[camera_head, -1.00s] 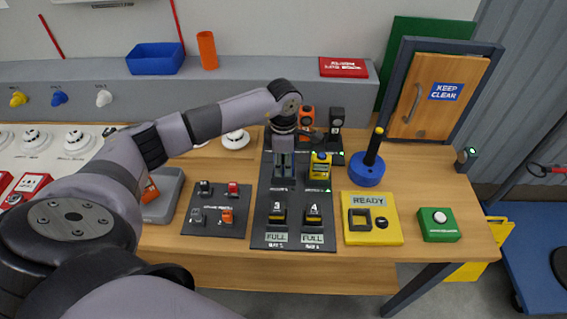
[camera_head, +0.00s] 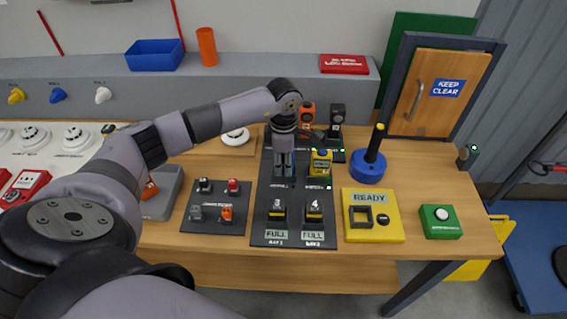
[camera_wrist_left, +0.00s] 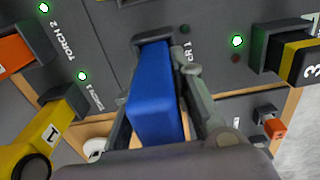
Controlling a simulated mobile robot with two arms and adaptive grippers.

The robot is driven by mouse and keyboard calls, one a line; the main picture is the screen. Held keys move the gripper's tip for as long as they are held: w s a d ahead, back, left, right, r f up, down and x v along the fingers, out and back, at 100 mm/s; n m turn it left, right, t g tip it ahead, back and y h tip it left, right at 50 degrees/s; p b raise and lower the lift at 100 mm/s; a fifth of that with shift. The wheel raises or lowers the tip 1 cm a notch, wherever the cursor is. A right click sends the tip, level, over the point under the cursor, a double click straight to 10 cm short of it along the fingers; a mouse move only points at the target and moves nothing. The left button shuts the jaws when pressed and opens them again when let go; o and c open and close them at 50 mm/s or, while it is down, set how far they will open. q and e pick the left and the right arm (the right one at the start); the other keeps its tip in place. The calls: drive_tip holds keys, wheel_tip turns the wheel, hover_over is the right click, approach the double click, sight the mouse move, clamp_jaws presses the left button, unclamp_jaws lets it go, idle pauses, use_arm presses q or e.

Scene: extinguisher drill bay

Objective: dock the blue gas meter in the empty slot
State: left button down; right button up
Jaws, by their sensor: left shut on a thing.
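The blue gas meter (camera_wrist_left: 152,95) is a blue block between the fingers of my left gripper (camera_wrist_left: 158,112), which is shut on it. In the wrist view, its far end is at a dark bracketed slot (camera_wrist_left: 153,38) on the grey dock panel (camera_wrist_left: 215,55). I cannot tell whether it is inside the bracket or just above it. The lamp beside this slot is unlit. In the head view, my left gripper (camera_head: 284,168) points down over the back left of the dock panel (camera_head: 262,212), and the meter is mostly hidden. My right gripper is out of view.
Close beside the gripper stands a yellow device (camera_head: 320,163); a green lamp is lit near it. Devices 3 (camera_head: 277,211) and 4 (camera_head: 314,212) sit in front, marked FULL. A small-parts panel (camera_head: 232,188) lies left, a yellow READY box (camera_head: 388,232) right.

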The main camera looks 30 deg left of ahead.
use_arm(q)
drive_tip(key=shift+s, duration=0.1)
drive_tip(key=shift+r+p, duration=0.4)
drive_tip(key=shift+r, duration=0.05)
drive_tip(key=shift+r+p, duration=1.05)
drive_tip(key=shift+r, duration=0.9)
